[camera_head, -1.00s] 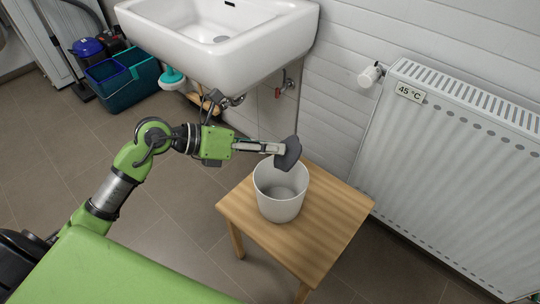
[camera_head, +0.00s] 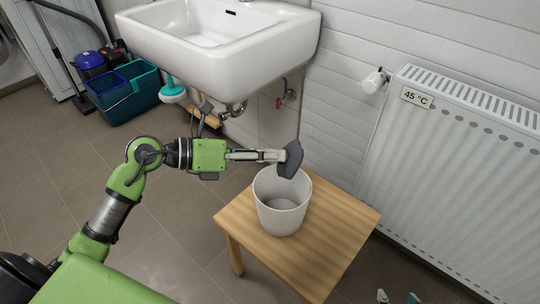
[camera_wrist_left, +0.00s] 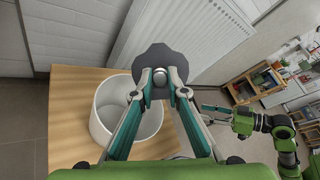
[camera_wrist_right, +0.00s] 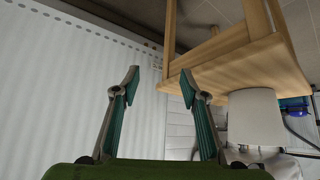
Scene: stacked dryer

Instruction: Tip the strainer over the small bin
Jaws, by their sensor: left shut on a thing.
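The strainer (camera_head: 291,159) is a dark grey, lobed flat piece. My left gripper (camera_head: 280,155) is shut on its small round knob, which shows in the left wrist view with the strainer (camera_wrist_left: 160,55). The strainer is held on edge, roughly upright, just above the far rim of the small bin (camera_head: 283,218). The bin is white, round and open-topped; its visible inside looks empty. The strainer's far face is hidden. My right gripper (camera_wrist_right: 160,78) is open and empty; its fingertips show at the bottom edge of the head view (camera_head: 398,298).
The bin stands on a wooden stool (camera_head: 335,225). A white radiator (camera_head: 450,170) marked 45 °C is at the right. A white sink (camera_head: 220,50) hangs behind. Blue and teal buckets (camera_head: 125,95) stand at the back left. Floor left of the stool is clear.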

